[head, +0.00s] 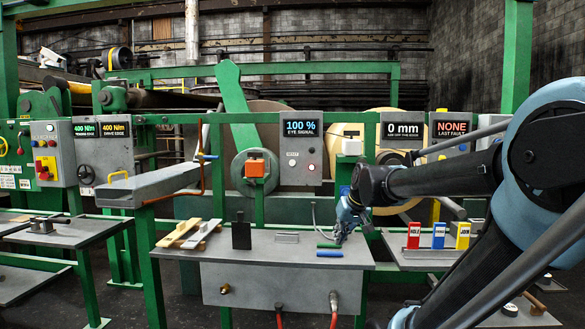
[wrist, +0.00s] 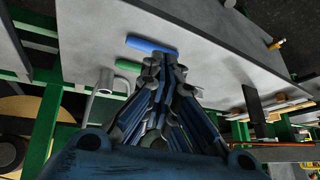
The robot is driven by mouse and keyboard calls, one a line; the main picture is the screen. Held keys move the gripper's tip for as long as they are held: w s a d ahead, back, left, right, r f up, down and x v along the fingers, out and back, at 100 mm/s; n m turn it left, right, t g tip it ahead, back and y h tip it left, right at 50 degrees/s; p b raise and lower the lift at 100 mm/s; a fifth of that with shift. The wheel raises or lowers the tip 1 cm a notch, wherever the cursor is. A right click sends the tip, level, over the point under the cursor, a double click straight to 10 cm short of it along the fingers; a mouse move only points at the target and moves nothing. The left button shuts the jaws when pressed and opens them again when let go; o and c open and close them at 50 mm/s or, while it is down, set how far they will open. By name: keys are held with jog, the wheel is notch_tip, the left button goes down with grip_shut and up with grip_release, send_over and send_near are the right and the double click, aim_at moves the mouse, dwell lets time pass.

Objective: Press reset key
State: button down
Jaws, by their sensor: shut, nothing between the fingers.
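A grey box with a display reading "100 % EYE SIGNAL" (head: 300,147) is mounted on the green frame behind the table. The box's buttons cannot be made out in the wrist view.
A blue cylinder (head: 330,254) and a green one (head: 328,246) lie on the grey table (head: 270,260) near my fingertips. A thin curved grey tube (head: 316,222) rises beside them.

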aim_at(293, 166)
jog(key=w+a+r+t+y, duration=0.1)
jog(key=w+a+r, duration=0.4)
jog(key=w, duration=0.4)
jog(key=w+a+r+n+t+y, duration=0.1)
jog(key=w+a+r+t, duration=0.1)
jog(key=w+a+r, duration=0.4)
jog(key=w+a+r+t+y, duration=0.1)
jog(key=w+a+r, duration=0.5)
jog(key=w, duration=0.6)
jog(key=shift+w+a+n+y, duration=0.15)
jog(key=shift+a+n+y, duration=0.2)
jog(key=shift+y, duration=0.25)
jog(key=shift+w, duration=0.15)
jog(key=shift+w+d, duration=0.2)
jog(key=shift+w, duration=4.05)
jog(key=shift+w, duration=0.15)
jog(key=shift+w, duration=0.2)
jog(key=shift+w, duration=0.45)
jog(key=shift+s, duration=0.85)
